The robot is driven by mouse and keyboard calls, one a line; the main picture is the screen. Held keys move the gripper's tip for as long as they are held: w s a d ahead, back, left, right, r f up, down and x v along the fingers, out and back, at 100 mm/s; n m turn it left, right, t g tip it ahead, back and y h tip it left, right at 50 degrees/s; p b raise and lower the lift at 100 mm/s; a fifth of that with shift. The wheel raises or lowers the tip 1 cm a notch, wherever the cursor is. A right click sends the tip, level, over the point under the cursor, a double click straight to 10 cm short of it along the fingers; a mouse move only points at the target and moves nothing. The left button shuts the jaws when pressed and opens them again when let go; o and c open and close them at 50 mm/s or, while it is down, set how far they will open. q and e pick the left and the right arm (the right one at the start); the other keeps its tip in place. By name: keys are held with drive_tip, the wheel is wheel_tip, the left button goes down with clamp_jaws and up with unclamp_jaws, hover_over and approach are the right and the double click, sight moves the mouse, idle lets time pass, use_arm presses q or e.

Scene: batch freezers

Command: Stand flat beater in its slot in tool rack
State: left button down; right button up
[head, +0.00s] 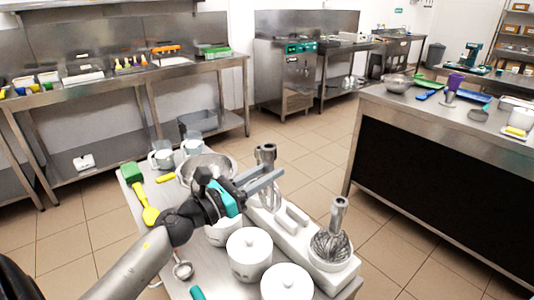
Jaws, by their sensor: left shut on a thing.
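The white tool rack (291,232) lies along the right side of the small table in front of me. A whisk (331,243) stands upright in its near end, shaft up. My left gripper (272,182) is over the rack's far end, shut on the flat beater. The beater's metal shaft (266,153) sticks up above the fingers, roughly upright. Its lower part is mostly hidden behind the fingers, so I cannot tell whether it is seated in a slot. My right gripper is out of view.
White lidded tubs (249,252) stand close left of the rack. A metal bowl (205,166) is behind my left wrist. A green and yellow brush (138,190) and a small ladle (183,270) lie at left. A long dark-fronted counter (440,170) is at right, with open floor between.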

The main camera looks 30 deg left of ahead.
use_arm(q)
drive_tip(key=shift+w+a+r, duration=0.15)
drive_tip(key=shift+w, duration=0.25)
drive_tip(key=w+d+f+b, duration=0.2)
drive_tip(key=w+f+b, duration=0.2)
drive_tip(key=w, duration=0.3)
drive_tip(key=shift+d+f, duration=0.4)
drive_tip(key=shift+f, duration=0.3)
idle(0.5)
